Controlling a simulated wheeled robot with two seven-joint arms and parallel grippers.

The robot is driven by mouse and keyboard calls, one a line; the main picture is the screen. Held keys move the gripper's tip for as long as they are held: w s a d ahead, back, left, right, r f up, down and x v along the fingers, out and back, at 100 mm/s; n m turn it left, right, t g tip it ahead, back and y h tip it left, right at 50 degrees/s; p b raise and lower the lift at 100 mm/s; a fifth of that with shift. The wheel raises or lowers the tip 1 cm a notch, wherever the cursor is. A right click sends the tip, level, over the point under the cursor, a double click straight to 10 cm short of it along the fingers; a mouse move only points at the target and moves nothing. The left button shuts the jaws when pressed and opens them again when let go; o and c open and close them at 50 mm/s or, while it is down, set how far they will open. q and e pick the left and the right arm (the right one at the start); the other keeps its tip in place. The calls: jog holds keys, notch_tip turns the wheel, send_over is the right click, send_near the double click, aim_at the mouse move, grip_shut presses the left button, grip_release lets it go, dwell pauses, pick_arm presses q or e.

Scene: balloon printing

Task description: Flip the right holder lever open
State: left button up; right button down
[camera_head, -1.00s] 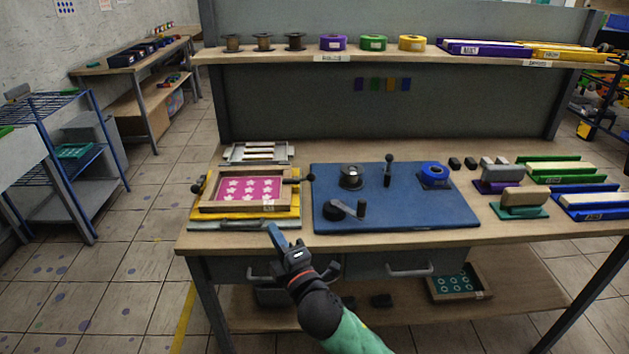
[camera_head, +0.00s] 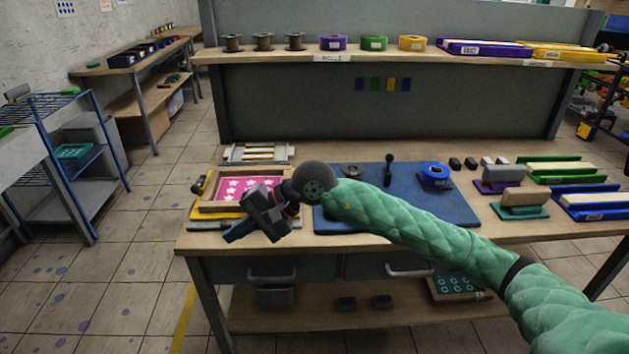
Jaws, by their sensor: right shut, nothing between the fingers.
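The holder is a yellow base (camera_head: 196,215) with a wooden-framed pink screen (camera_head: 236,187) with white stars on it, at the left of the bench. A dark lever knob (camera_head: 197,188) shows at its left side. The right holder lever is hidden behind my right wrist and forearm. My right gripper (camera_head: 234,235) is shut and empty, its blue fingertips pointing down and left in front of the holder's front edge. I cannot tell whether it touches anything. My left gripper is not in view.
My green right arm crosses over the blue mat (camera_head: 440,207). A blue tape roll (camera_head: 435,171) and an upright black handle (camera_head: 388,170) stand on the mat. A light metal frame (camera_head: 257,152) lies behind the holder. Stamps and colored trays fill the bench's right side.

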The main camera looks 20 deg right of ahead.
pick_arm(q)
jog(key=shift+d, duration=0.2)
pick_arm(e)
jog(key=w+d+r+n+t+h, duration=0.1)
jog(key=w+d+h, duration=0.4)
jog(key=d, duration=0.6)
jog(key=w+d+r+n+t+h, duration=0.2)
jog(key=w+d+h, duration=0.3)
jog(key=d, duration=0.6)
jog(key=shift+w+d+r+n+t+h, duration=0.25)
jog(key=shift+r+h, duration=0.25)
jog(key=shift+h, duration=0.4)
jog(key=shift+s+a, duration=0.1)
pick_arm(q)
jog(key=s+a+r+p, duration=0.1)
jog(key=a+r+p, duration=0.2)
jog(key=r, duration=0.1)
pick_arm(e)
jog(key=x, duration=0.9)
jog(key=shift+f, duration=0.2)
jog(key=w+p, duration=0.1)
jog(key=w, duration=0.3)
jog(key=shift+r, duration=0.15)
jog(key=shift+w+p, duration=0.25)
jog(key=shift+p, duration=0.05)
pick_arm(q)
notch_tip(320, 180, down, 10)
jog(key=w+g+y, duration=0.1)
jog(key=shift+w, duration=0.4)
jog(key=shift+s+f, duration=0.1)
